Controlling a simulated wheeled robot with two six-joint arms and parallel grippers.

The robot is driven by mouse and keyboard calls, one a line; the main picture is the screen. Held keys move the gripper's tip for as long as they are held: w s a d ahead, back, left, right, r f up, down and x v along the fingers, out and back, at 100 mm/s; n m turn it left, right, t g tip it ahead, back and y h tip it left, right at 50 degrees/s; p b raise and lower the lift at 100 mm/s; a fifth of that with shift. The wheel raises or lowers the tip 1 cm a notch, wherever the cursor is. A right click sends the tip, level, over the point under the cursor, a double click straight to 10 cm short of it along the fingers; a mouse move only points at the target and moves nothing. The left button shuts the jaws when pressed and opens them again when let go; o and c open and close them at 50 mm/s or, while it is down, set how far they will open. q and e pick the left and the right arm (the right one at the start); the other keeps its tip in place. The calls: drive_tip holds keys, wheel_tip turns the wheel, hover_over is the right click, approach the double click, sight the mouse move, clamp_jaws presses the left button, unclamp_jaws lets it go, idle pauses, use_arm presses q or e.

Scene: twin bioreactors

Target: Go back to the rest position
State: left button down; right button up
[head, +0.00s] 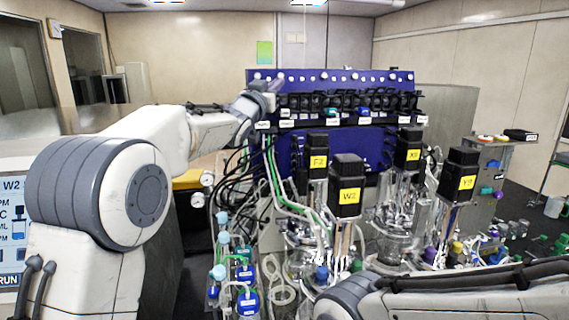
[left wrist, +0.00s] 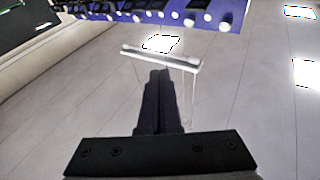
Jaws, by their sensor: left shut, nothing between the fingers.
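My left gripper (head: 268,88) is raised at the end of my left arm, in front of the upper left part of the blue panel (head: 262,75) in the head view. In the left wrist view its two dark fingers (left wrist: 161,74) lie together, shut and empty. The wrist view looks past them at the ceiling and the white knobs of the panel (left wrist: 150,13). My right arm crosses the lower right of the head view; its gripper is not visible.
Several bioreactor vessels with black motor heads, among them W2 (head: 347,185) and Y2 (head: 459,175), stand before the panel. Tubes and blue-capped bottles (head: 247,302) stand left of them. A screen (head: 14,230) is at far left. Loose coloured parts lie at right.

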use_arm(q)
drive_tip(key=s+d+f+g+y+b, duration=0.1)
drive_tip(key=s+d+f+g+b, duration=0.15)
drive_tip(key=s+f, duration=0.65)
drive_tip(key=s+d+f+g+y+b, duration=0.15)
drive_tip(key=s+f+g, duration=0.3)
drive_tip(key=f, duration=0.75)
drive_tip(key=s+d+f+g+y+b, duration=0.1)
drive_tip(key=s+f+g+y+b, duration=0.15)
drive_tip(key=s+f, duration=0.7)
drive_tip(key=s+a+f+m+g+y+b, duration=0.1)
drive_tip(key=s+a+f+g, duration=0.3)
drive_tip(key=s+f, duration=0.6)
drive_tip(key=s+a+f+m+g+y+b, duration=0.1)
drive_tip(key=s+a+f+g+b, duration=0.2)
drive_tip(key=s, duration=1.5)
wheel_tip(320, 180, down, 8)
drive_tip(key=g+b, duration=0.1)
drive_tip(key=g, duration=0.2)
drive_tip(key=shift+s+a, duration=0.35)
drive_tip(key=shift+s, duration=0.05)
use_arm(e)
wheel_tip(320, 180, down, 12)
use_arm(q)
drive_tip(key=shift+r, duration=0.1)
use_arm(e)
drive_tip(key=shift+s, duration=0.1)
drive_tip(key=shift+c, duration=0.3)
